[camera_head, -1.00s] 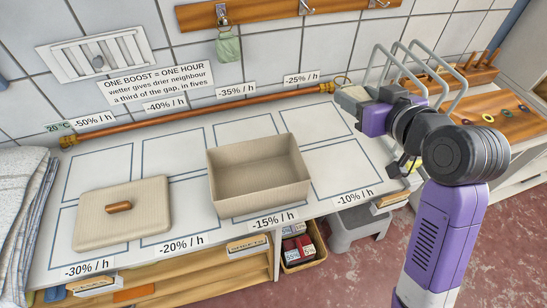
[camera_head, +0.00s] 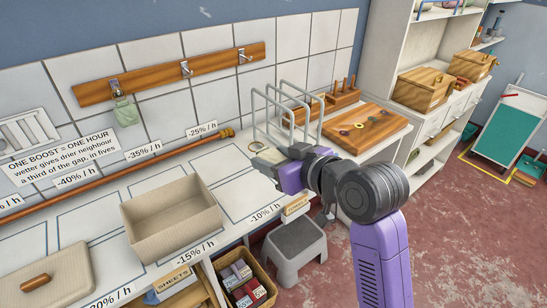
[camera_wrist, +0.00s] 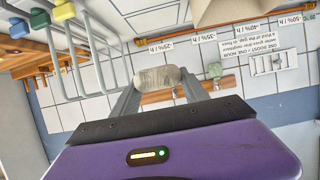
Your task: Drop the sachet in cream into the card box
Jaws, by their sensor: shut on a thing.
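My gripper (camera_head: 268,161) is shut on a pale cream-grey sachet (camera_wrist: 160,77), which sits between the two fingertips in the wrist view. In the head view the gripper hangs above the right part of the counter, in front of the wire rack, and the sachet is hard to make out. The open beige box (camera_head: 172,222), which looks like the card box, stands on the counter to the left of my gripper. It looks empty. Part of it also shows upside down at the top of the wrist view (camera_wrist: 228,12).
A lid with a brown handle (camera_head: 42,277) lies left of the box. A green sachet (camera_head: 126,112) hangs on a wall hook. A grey stool (camera_head: 295,246) stands below the counter.

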